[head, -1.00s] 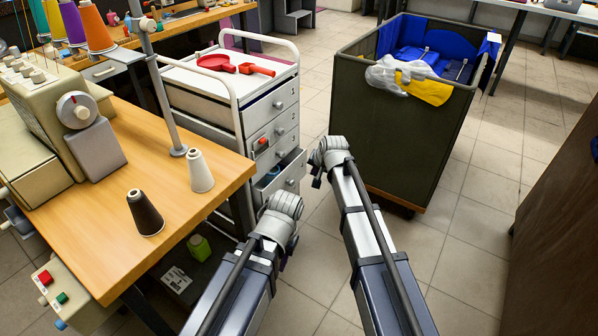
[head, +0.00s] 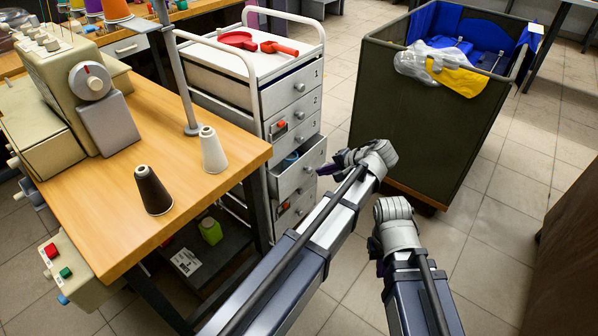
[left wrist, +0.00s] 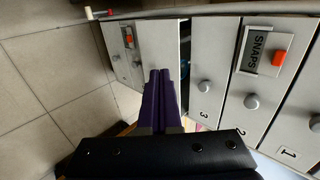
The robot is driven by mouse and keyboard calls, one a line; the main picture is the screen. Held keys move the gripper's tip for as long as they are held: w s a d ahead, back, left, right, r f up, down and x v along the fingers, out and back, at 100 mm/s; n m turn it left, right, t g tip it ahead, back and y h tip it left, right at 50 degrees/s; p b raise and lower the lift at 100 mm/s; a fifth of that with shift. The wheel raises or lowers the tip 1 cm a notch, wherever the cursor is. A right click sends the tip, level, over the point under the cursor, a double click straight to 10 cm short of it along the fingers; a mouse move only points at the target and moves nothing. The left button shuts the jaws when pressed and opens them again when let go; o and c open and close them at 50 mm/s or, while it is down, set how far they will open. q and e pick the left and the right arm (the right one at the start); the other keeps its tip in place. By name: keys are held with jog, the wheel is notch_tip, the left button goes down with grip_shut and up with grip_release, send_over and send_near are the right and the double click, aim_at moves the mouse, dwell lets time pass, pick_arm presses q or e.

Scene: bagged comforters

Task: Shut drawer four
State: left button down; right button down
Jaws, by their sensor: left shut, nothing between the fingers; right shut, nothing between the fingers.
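Drawer four (head: 301,175) is the fourth front down on the white drawer cart (head: 213,87). It stands partly open in the head view, with something blue inside; its number is not readable. In the left wrist view drawer four (left wrist: 156,45) shows behind my fingers, with a dark gap beside drawer three (left wrist: 209,60). My left gripper (head: 325,168) is shut and empty in front of the drawer. Its purple fingers (left wrist: 160,72) point at the front; I cannot tell whether they touch. My right gripper (head: 374,248) is shut and empty, lower and to the right.
A wooden sewing table (head: 110,225) with a machine and thread cones stands left of the cart. A dark bin (head: 420,130) with bagged and blue items stands to the right. Red tools (head: 278,47) lie on the cart top. Tiled floor is open at right.

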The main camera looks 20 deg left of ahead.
pick_arm(q)
jog(key=b, duration=0.8)
send_near(288, 173)
notch_tip(288, 173, down, 4)
jog(key=shift+w+a+r+p, duration=0.1)
jog(key=shift+w+a+p, duration=0.1)
jog(key=shift+a, duration=0.5)
jog(key=shift+w+a+p, duration=0.2)
jog(key=shift+w+a, duration=0.05)
jog(key=shift+a, duration=0.4)
jog(key=shift+w+a+r+p, duration=0.1)
jog(key=shift+w+a+p, duration=0.1)
jog(key=shift+a, duration=0.5)
jog(key=a, duration=0.1)
jog(key=w+a, duration=0.1)
jog(key=a, duration=0.2)
jog(key=shift+w+a+r, duration=0.1)
jog(key=shift+w+a, duration=0.15)
jog(key=shift+w, duration=0.1)
